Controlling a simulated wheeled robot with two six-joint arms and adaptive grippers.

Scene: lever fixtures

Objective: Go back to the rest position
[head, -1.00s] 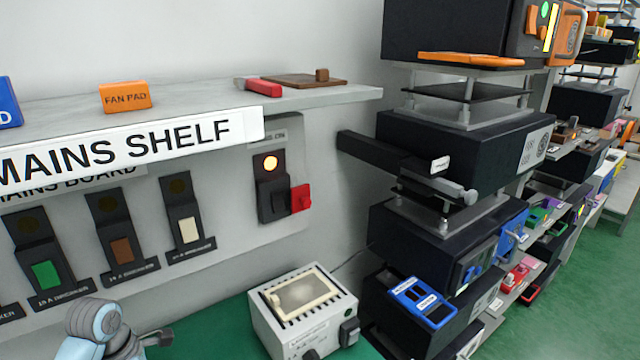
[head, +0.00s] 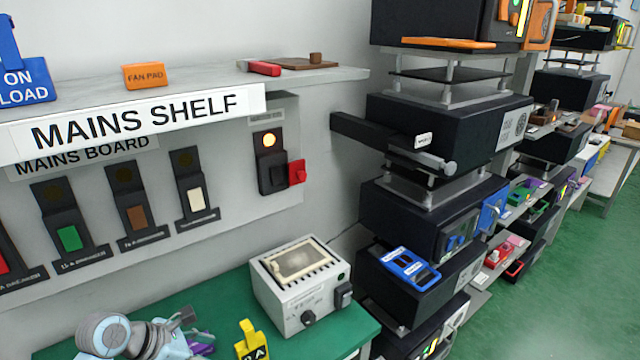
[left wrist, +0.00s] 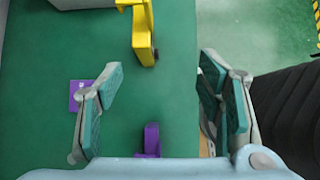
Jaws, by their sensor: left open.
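My left arm comes in at the bottom left of the head view, and its gripper (head: 190,328) is low over the green bench. In the left wrist view the two teal-padded fingers of my left gripper (left wrist: 160,100) stand wide apart with nothing between the pads. A purple piece (left wrist: 151,138) shows low between the fingers, and a purple square (left wrist: 80,95) lies by the left finger. A yellow piece (left wrist: 143,35) stands beyond the fingertips; a yellow tag-like piece (head: 252,340) shows in the head view. My right gripper is in neither view.
The green bench (head: 215,290) carries a white box with a dial (head: 300,320). Behind it is a mains board (head: 100,260) with several switches under a shelf (head: 200,82). Stacked dark units (head: 425,210) stand at the right, with green floor (head: 560,300) beyond.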

